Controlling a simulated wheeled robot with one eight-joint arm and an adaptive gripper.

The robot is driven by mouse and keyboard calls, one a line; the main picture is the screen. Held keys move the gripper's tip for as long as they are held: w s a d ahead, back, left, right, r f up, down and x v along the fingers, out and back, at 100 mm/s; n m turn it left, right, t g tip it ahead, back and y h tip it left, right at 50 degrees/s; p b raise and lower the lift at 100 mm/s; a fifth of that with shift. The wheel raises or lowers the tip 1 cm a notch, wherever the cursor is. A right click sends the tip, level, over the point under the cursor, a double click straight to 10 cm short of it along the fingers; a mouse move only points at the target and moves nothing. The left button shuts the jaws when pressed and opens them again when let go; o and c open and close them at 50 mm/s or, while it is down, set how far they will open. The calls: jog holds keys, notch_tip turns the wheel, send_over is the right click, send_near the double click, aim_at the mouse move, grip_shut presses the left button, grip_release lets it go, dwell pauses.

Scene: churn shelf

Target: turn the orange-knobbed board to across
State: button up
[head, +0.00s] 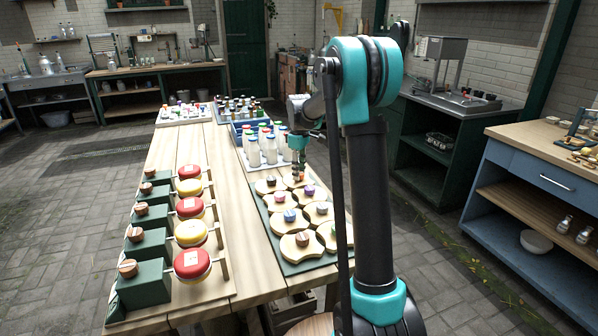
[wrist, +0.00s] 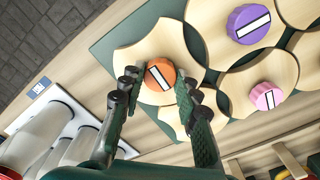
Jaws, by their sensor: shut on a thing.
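The orange knob (wrist: 160,74) bears a white stripe, slanting from upper left to lower right in the wrist view. It sits on a pale wooden board (wrist: 143,46) with scooped edges, which meets neighbouring boards. My gripper (wrist: 157,88) is shut on the orange knob, one dark finger on each side. In the head view my gripper (head: 298,172) is at the far end of the green panel (head: 272,236), and a bit of the orange knob (head: 299,179) shows under it.
Purple (wrist: 249,24) and pink (wrist: 266,96) knobs sit on adjoining boards close by. Red and yellow round pieces (head: 192,262) line the table's left side. Bare wood (head: 238,215) lies between.

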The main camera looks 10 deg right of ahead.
dwell(0.5)
jog(key=o, duration=1.2)
jog(key=shift+c, duration=0.2)
notch_tip(320, 180, up, 12)
